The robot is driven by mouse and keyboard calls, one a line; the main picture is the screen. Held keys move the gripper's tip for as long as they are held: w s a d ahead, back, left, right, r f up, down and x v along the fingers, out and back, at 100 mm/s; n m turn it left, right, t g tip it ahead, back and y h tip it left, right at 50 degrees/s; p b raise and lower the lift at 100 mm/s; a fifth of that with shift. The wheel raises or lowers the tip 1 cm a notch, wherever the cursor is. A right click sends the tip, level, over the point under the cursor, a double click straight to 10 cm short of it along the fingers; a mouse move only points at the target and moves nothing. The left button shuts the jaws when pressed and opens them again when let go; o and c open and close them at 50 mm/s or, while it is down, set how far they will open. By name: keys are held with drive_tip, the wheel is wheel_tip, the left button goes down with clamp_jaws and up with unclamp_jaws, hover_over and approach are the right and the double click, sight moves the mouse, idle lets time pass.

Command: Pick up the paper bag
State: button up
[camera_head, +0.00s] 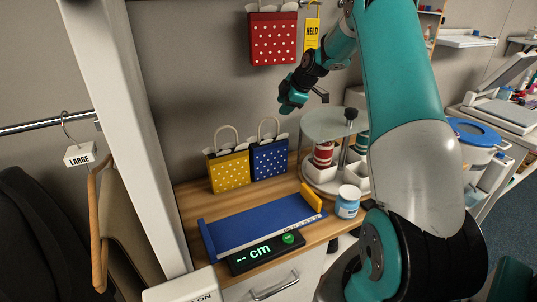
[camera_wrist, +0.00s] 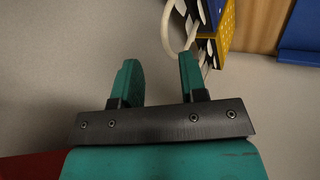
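Three paper bags with polka dots and loop handles show in the head view. A yellow bag (camera_head: 229,170) and a blue bag (camera_head: 269,158) stand side by side at the back left of the wooden counter. A red bag (camera_head: 274,38) is higher up against the wall. My gripper (camera_head: 288,104) is in the air above the counter, below the red bag and apart from all three. In the wrist view its two teal fingers (camera_wrist: 160,78) are apart with nothing between them. The yellow bag (camera_wrist: 220,35) shows beyond them at the top.
A yellow "HELD" tag (camera_head: 312,34) hangs beside the red bag. A white post (camera_head: 135,130) stands left.

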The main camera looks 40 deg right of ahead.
drive_tip(key=shift+s+p+x, duration=0.25)
drive_tip(key=shift+p+x, duration=1.35)
drive_tip(key=shift+x, duration=1.25)
drive_tip(key=shift+f, duration=0.1)
clamp_jaws()
